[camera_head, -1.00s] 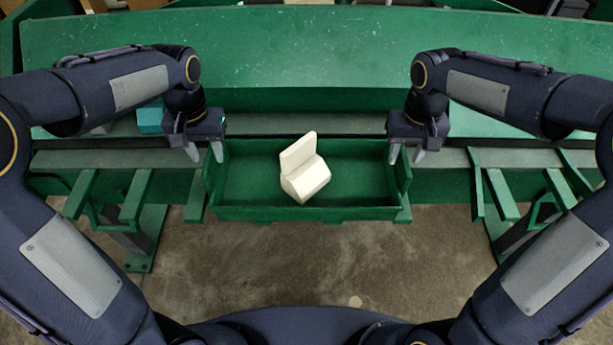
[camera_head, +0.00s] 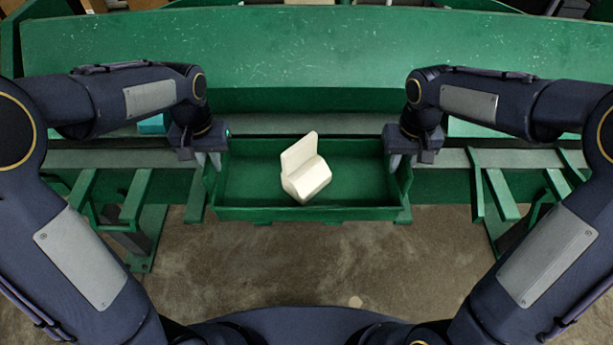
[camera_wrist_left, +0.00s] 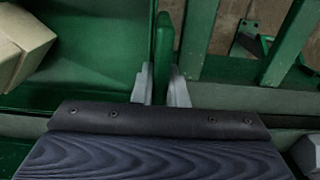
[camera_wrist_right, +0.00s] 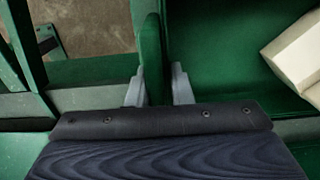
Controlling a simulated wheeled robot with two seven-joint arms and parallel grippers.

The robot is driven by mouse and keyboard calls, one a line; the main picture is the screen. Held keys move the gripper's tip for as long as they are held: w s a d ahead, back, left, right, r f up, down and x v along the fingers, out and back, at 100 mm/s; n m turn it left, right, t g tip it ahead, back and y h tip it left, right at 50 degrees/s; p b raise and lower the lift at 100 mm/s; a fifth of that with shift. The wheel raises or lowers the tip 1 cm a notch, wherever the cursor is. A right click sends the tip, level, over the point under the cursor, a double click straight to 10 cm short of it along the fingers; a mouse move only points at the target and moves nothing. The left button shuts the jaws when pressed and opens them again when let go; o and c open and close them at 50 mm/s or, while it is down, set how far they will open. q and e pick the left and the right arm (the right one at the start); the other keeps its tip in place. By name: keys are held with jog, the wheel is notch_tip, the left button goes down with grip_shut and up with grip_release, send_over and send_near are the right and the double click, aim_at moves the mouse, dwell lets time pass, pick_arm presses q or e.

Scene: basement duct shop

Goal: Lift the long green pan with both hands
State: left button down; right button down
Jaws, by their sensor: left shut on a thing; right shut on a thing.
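The long green pan (camera_head: 255,180) is an open rectangular tray at the front edge of the green bench, with a cream angular block (camera_head: 306,178) inside it. My left gripper (camera_head: 208,160) is shut on the pan's left end wall, which stands between its two fingers in the left wrist view (camera_wrist_left: 163,60). My right gripper (camera_head: 401,160) is shut on the right end wall, which stands between its fingers in the right wrist view (camera_wrist_right: 152,65). The pan looks level. I cannot tell from the head view whether it is clear of the supports below.
The green bench (camera_head: 310,60) stretches behind the pan. A teal item (camera_head: 151,124) lies behind my left arm. Green slatted brackets stand left (camera_head: 133,195) and right (camera_head: 500,192) of the pan. Concrete floor (camera_head: 300,265) shows open in front.

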pick_arm(q)
jog(key=shift+a+r, duration=0.15)
jog(key=shift+a, duration=0.05)
pick_arm(e)
jog(key=shift+d+r, duration=0.1)
jog(key=shift+d, duration=0.15)
